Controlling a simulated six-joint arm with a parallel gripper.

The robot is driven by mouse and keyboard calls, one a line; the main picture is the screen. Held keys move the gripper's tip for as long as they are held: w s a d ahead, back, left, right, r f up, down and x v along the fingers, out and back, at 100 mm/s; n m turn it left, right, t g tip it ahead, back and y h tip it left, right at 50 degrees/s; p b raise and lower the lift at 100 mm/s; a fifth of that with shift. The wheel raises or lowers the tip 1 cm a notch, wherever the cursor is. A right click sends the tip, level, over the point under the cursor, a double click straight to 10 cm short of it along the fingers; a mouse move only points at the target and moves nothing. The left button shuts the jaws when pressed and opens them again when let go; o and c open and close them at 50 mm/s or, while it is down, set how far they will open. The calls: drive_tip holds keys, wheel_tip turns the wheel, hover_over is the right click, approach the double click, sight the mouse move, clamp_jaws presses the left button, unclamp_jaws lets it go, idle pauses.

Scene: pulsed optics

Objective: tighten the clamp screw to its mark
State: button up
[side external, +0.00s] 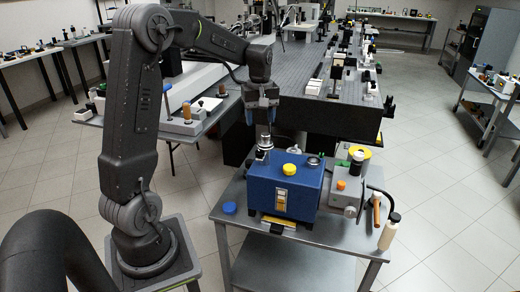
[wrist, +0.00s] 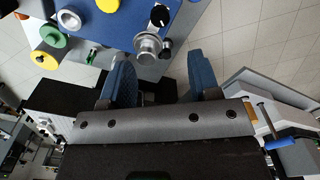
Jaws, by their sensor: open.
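A blue box (side external: 295,185) stands on a grey cart. At its back left corner is a silver metal fitting (side external: 266,143) with a round knob, probably the clamp screw. In the wrist view this silver knob (wrist: 147,45) lies at the edge of the blue box (wrist: 115,22), with small black knobs beside it. I cannot make out a mark. My gripper (side external: 263,120) hangs above the silver fitting, fingers pointing down, apart from it. In the wrist view my gripper (wrist: 162,65) shows two blue fingers spread wide with nothing between them.
A grey unit with an orange button (side external: 341,185) adjoins on the right. A blue cap (side external: 229,207) and a bottle (side external: 389,232) stand on the cart (side external: 240,238). An optical table (side external: 300,105) is behind.

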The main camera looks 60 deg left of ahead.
sight(260, 152)
wheel_tip(260, 152, down, 11)
drive_tip(key=shift+f, duration=0.1)
drive_tip(key=shift+c, duration=0.2)
drive_tip(key=c, duration=0.9)
